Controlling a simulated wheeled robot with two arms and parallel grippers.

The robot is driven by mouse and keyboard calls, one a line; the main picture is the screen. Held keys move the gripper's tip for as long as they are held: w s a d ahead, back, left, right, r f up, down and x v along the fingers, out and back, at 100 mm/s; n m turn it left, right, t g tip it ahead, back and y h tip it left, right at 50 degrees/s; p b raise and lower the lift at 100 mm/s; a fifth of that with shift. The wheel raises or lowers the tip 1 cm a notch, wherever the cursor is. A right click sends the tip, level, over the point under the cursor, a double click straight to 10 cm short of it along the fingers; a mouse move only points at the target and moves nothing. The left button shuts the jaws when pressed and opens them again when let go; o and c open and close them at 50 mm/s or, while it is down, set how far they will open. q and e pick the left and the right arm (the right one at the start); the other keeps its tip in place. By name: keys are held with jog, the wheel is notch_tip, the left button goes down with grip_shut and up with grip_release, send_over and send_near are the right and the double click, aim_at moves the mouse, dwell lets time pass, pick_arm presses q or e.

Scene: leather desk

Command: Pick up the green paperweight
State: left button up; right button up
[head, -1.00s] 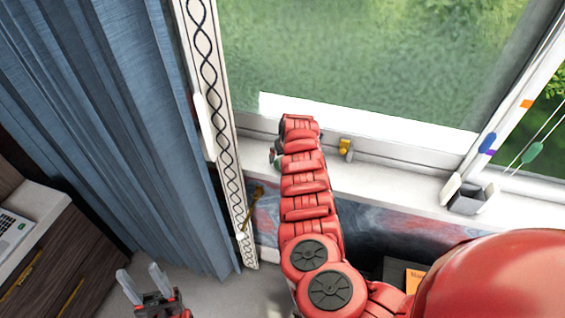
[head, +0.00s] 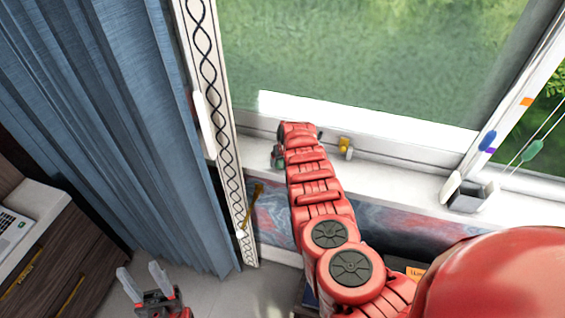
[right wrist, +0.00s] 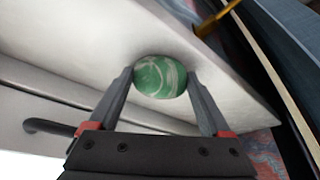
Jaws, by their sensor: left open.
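The green paperweight (right wrist: 160,77), rounded with pale swirls, sits on the white windowsill in the right wrist view. My right gripper (right wrist: 161,70) is open, with one fingertip close to each side of the paperweight. Whether the fingertips touch it cannot be made out. In the head view my right arm reaches over to the sill, and its hand is mostly hidden at the far end. My left gripper (head: 142,275) is open and empty at the lower left, above the floor and far from the paperweight.
On the windowsill (head: 395,183) stand a small yellow object (head: 344,146) to the right of my arm and a grey box (head: 472,196) further right. The blue curtain (head: 110,130) and a patterned white strip (head: 212,90) are at left. A dark drawer cabinet (head: 55,260) stands lower left.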

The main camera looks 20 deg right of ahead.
jog(key=c, duration=0.6)
jog(key=shift+r, duration=0.15)
